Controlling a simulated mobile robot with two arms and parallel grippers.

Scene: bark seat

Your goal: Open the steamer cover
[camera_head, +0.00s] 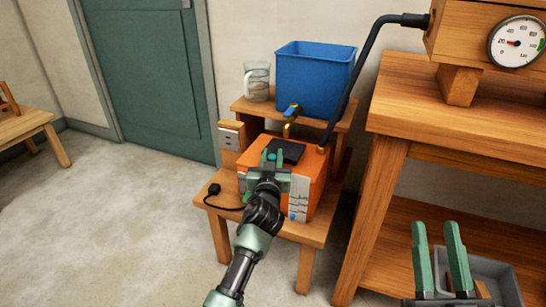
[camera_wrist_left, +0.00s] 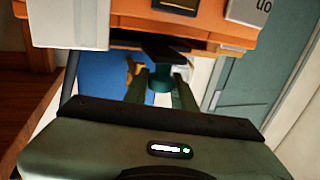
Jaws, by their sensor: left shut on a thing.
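The orange steamer box (camera_head: 312,165) sits on a low wooden stand; it also fills the top of the left wrist view (camera_wrist_left: 130,25). Its black cover (camera_head: 289,149) is on the top side, and shows as a dark plate in the left wrist view (camera_wrist_left: 165,50). My left gripper (camera_head: 271,157) is at the cover and shut on its green knob (camera_wrist_left: 160,81). The gripper hides part of the cover, and I cannot tell whether it is raised. My right gripper (camera_head: 438,228) is open and empty at the lower right, away from the steamer.
A blue bin (camera_head: 312,80) with a brass tap (camera_head: 292,112) and a glass jug (camera_head: 257,82) stand behind on the raised shelf. A black hose (camera_head: 362,65) runs from the steamer to a wooden box with a gauge (camera_head: 517,42). A wooden workbench (camera_head: 460,110) is at right.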

